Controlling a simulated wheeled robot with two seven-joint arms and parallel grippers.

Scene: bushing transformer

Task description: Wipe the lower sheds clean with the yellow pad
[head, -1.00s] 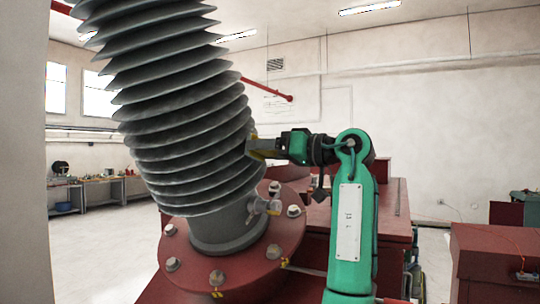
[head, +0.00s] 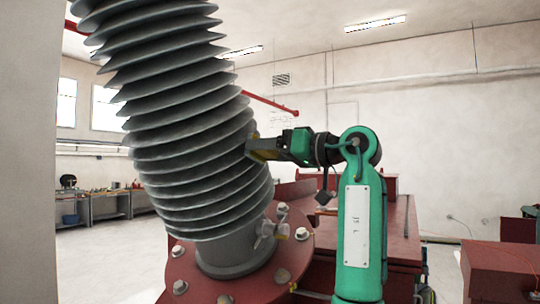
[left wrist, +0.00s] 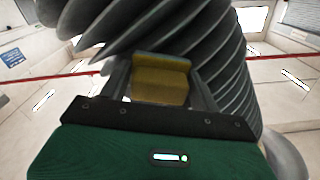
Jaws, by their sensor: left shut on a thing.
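The bushing's grey sheds (head: 195,160) rise in a tilted stack above a red flange (head: 205,285). My left gripper (head: 262,149) is at the right side of the stack, level with the lower-middle sheds. It is shut on the yellow pad (left wrist: 161,80), which sits between its fingers in the left wrist view. In the head view only a little yellow shows at the gripper, close against the shed rims. I cannot tell whether the pad touches them. The sheds (left wrist: 225,60) also fill much of the left wrist view. My right gripper is out of view.
Bolts ring the flange, and a small valve fitting (head: 270,232) sticks out at the bushing's base. A red tank top (head: 405,235) lies behind my arm. Workbenches (head: 105,203) stand far left. The air right of my arm is open.

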